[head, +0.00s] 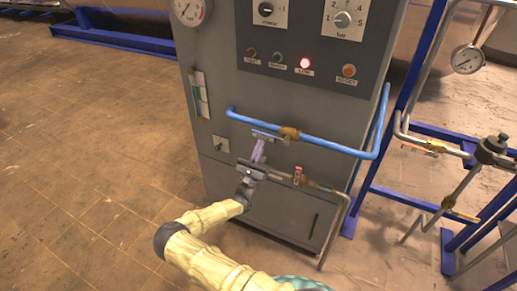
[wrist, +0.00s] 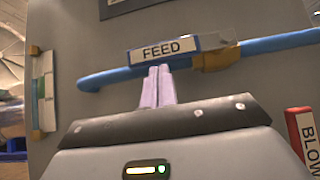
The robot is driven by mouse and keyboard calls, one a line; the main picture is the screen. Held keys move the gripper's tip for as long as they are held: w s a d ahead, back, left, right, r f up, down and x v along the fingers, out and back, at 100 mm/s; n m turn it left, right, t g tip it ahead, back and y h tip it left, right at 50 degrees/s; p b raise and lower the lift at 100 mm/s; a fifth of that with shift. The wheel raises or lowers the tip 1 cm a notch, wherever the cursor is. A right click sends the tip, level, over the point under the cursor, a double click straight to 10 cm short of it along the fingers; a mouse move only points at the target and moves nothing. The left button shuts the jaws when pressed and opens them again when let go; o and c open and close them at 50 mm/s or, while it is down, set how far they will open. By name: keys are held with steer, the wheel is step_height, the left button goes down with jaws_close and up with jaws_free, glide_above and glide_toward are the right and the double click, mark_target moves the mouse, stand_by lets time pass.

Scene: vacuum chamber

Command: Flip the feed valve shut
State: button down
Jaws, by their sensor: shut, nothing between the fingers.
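The feed valve has a brass body (head: 289,133) on a blue pipe; the body also shows in the wrist view (wrist: 218,57). Its flat handle (head: 266,135) points left from the body, roughly along the pipe. In the wrist view it carries a white plate reading FEED (wrist: 165,50). My gripper (head: 258,149) is shut and empty, its pale purple fingers together. In the wrist view the fingertips (wrist: 160,68) are just below the FEED plate; I cannot tell whether they touch it. The fingers hide a short piece of the blue pipe.
A red-marked BLOW plate (wrist: 302,140) is at lower right, on the lower pipe's valve (head: 298,174). Blue frames and pipes stand at right. Floor (head: 90,130) at left is clear.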

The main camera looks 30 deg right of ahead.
mark_target(256, 134)
steer(key=shift+w+a+r+m+g+h, duration=0.1)
steer(key=shift+r+m+g+h, duration=0.1)
steer(key=shift+m+g+h, duration=0.25)
steer(key=shift+w+a+r+m+g+h, duration=0.1)
steer(key=shift+r+m+g+h, duration=0.15)
steer(key=shift+m+g, duration=0.3)
steer(key=r+m+g, duration=0.1)
steer(key=m+g, duration=0.1)
steer(key=r+m+g+h, duration=0.1)
steer(key=m+g, duration=0.1)
steer(key=m, duration=0.1)
steer(key=m+g+h, duration=0.1)
steer(key=m+g, duration=0.1)
steer(key=g, duration=0.1)
steer(key=shift+w+a+r+m+b, duration=0.15)
steer(key=shift+w+r+m+b, duration=0.15)
steer(key=shift+r+m+b, duration=0.1)
step_height(256, 134, up, 2)
steer(key=m+g, duration=0.4)
steer(key=m, duration=0.1)
steer(key=shift+r, duration=0.1)
steer(key=s+d+r+m+g+y+p, duration=0.1)
steer(key=s+d+r+m+g+y, duration=0.2)
steer(key=r+m+y, duration=0.4)
steer(key=shift+s+d+m+g+p, duration=0.25)
steer(key=shift+s+m+g, duration=0.85)
steer(key=shift+m, duration=1.6)
steer(key=shift+w+r+g, duration=0.1)
steer(key=shift+w+g, duration=0.15)
steer(key=shift+g, duration=0.05)
